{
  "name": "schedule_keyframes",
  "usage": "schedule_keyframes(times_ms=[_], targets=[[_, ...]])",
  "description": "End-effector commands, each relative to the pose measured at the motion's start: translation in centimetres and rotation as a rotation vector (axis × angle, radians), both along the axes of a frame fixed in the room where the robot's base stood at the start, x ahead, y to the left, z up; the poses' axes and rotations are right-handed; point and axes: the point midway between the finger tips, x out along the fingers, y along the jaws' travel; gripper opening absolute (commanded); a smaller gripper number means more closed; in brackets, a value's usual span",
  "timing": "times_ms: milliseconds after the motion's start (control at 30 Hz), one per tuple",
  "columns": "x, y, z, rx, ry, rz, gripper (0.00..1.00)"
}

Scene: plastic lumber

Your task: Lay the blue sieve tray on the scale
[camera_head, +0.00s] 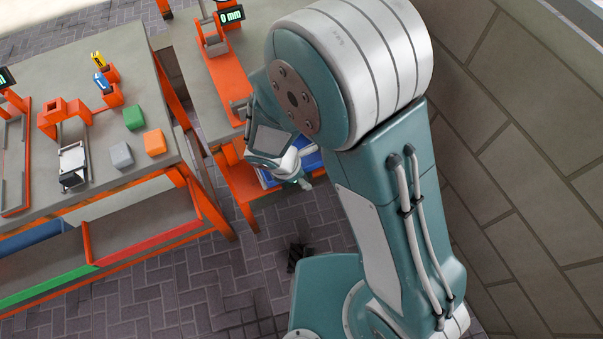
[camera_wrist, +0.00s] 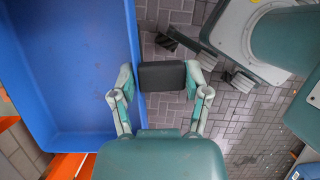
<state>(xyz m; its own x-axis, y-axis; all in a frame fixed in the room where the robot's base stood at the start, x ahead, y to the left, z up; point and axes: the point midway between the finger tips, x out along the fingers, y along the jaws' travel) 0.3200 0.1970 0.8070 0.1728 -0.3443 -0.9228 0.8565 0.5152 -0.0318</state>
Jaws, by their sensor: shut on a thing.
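The blue tray (camera_wrist: 75,60) fills the left of the wrist view, with raised walls and a plain, empty-looking floor. In the head view, part of the blue tray (camera_head: 308,157) shows behind my wrist, by the orange lower shelf of the right-hand bench. My gripper (camera_wrist: 160,78) is shut on a dark block (camera_wrist: 161,70) at the tray's right rim, seemingly its handle. In the head view my gripper (camera_head: 298,180) is partly hidden by my own arm. I cannot identify the scale with certainty; a small device with a pale plate (camera_head: 73,163) stands on the left bench.
The left bench (camera_head: 60,100) carries green (camera_head: 134,117), orange (camera_head: 154,142) and grey (camera_head: 121,155) blocks and orange fixtures. A "0 mm" display (camera_head: 231,15) tops the right bench's fixture. A stone wall (camera_head: 510,150) stands at right. Brick paving (camera_head: 170,280) is open in front.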

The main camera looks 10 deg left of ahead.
Motion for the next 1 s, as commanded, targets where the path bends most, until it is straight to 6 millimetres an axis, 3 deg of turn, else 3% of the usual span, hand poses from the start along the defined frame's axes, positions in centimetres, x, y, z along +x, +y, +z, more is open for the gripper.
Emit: schedule_keyframes(times_ms=[467,500,567,600,1000], targets=[[0.02,0.01,-0.84,0.0,0.0,0.001,0.01],[0.02,0.02,-0.84,0.0,-0.001,0.0,0.7],[0.03,0.02,-0.83,0.0,-0.001,0.0,0.96],[0.02,0.02,-0.83,0.0,-0.001,0.0,1.0],[0.0,0.02,-0.8,0.0,0.0,0.001,1.0]])
